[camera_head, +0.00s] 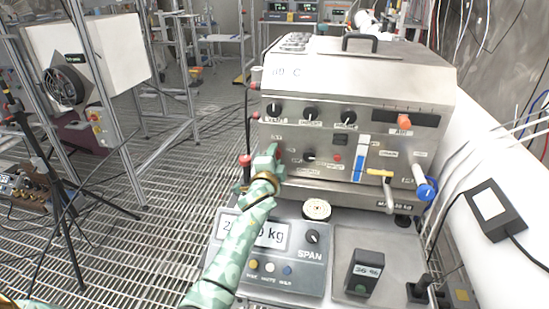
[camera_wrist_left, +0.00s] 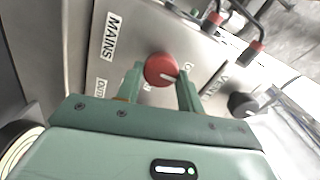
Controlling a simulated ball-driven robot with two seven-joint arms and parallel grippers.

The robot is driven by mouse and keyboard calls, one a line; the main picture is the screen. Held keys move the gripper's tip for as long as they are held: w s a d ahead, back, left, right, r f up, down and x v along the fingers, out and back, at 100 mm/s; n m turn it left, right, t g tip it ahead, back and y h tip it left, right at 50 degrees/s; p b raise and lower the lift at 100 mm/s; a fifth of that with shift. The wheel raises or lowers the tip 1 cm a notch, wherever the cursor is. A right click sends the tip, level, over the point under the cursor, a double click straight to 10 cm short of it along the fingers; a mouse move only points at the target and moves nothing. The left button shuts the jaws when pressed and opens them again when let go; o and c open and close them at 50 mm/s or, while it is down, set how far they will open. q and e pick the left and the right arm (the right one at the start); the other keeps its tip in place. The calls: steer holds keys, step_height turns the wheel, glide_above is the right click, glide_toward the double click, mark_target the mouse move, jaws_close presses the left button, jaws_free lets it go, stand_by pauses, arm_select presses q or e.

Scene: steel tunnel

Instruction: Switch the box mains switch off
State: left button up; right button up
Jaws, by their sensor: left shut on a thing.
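The steel box (camera_head: 340,75) stands on the bench, its front panel facing me. In the left wrist view its mains switch is a round red knob (camera_wrist_left: 160,68) with a pale pointer mark on its lower right, beside a MAINS label (camera_wrist_left: 110,36). My left gripper (camera_head: 272,156) reaches up to the left part of the panel. The left wrist view shows its two fingers (camera_wrist_left: 160,84) on either side of the red knob, shut on it. The small labels by the knob are partly covered. In the head view the gripper mostly hides the knob. My right gripper is not in view.
Several black knobs (camera_head: 311,114), a yellow-handled lever (camera_head: 380,173) and a blue valve knob (camera_head: 426,190) sit on the panel. A tripod (camera_head: 66,190) stands left on the grating floor.

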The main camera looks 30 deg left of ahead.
arm_select(q)
steer(key=shift+f, duration=0.2)
steer(key=o, duration=1)
steer(key=shift+r, duration=0.1)
steer(key=p+v, duration=0.3)
steer(key=v, duration=0.9)
